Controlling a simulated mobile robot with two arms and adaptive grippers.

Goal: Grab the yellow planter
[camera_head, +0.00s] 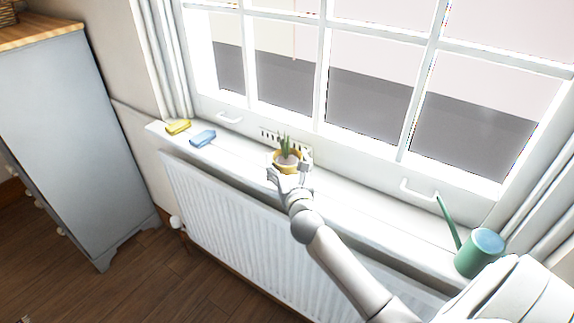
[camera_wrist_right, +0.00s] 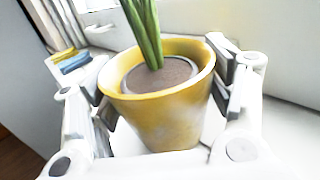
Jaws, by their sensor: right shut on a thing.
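The yellow planter (camera_head: 287,167) with a green plant stands upright at the middle of the white windowsill. My right gripper (camera_head: 288,172) reaches it from the front and is shut on it. In the right wrist view the planter (camera_wrist_right: 165,112) fills the middle, with dark soil and green leaves. The fingers of my right gripper (camera_wrist_right: 165,95) press on its left and right sides. I cannot tell whether its base touches the sill. My left gripper is not in view.
A yellow sponge-like block (camera_head: 178,127) and a blue one (camera_head: 203,138) lie on the sill at left. A green watering can (camera_head: 478,252) stands at the right end. The window is behind, a white radiator (camera_head: 230,215) below, and a grey cabinet (camera_head: 60,130) at left.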

